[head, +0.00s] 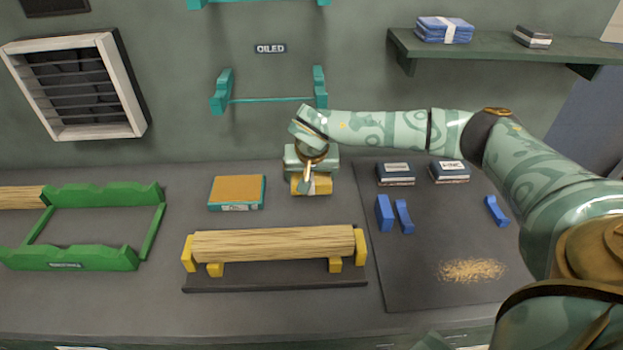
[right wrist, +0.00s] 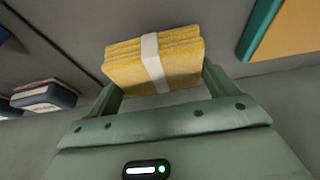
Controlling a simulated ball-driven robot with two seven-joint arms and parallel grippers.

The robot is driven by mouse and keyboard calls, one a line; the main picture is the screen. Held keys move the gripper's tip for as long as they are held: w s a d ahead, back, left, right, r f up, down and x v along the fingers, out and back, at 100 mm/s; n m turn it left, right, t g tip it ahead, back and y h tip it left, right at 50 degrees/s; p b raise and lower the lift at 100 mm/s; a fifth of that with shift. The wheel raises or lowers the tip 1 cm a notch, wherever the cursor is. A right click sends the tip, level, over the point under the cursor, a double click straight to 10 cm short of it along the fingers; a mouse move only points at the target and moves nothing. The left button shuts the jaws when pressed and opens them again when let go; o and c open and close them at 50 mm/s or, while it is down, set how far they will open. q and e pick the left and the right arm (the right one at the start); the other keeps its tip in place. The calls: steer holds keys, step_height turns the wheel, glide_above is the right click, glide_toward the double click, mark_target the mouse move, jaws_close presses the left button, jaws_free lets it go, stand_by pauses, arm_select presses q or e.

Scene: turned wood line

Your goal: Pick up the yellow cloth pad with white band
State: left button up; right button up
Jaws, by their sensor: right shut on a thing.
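The yellow cloth pad with a white band (head: 322,186) is at the back of the grey counter, right of the orange-topped block. It shows large in the right wrist view (right wrist: 183,68), a folded stack with the white band across its middle. My right gripper (head: 311,178) reaches down over it from above. In the right wrist view its two fingers stand on either side of the pad, shut on it. I cannot tell whether the pad rests on the counter or hangs just above it. My left gripper is not in view.
A turned wood piece (head: 275,244) lies on yellow supports in front. An orange-topped teal block (head: 237,190) is to the left, with a green rack (head: 85,259) further left. A dark mat (head: 430,275) at right holds dark pads, blue pieces and shavings.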

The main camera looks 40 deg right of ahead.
steer(key=a+r, duration=0.1)
steer(key=r, duration=0.1)
steer(key=s+a+r+p, duration=0.1)
steer(key=r, duration=0.1)
steer(key=s+a+r+p, duration=0.1)
steer(key=a+r, duration=0.1)
steer(key=shift+a+r, duration=0.1)
steer(key=shift+r, duration=0.25)
steer(key=s+a+r+p, duration=0.1)
steer(key=s+a+r, duration=0.2)
steer(key=a, duration=0.5)
steer(key=shift+s+a+r+p, duration=0.25)
steer(key=shift+s+r+p, duration=0.15)
steer(key=shift+s, duration=0.25)
steer(key=o, duration=0.4)
steer(key=shift+c, duration=1.5)
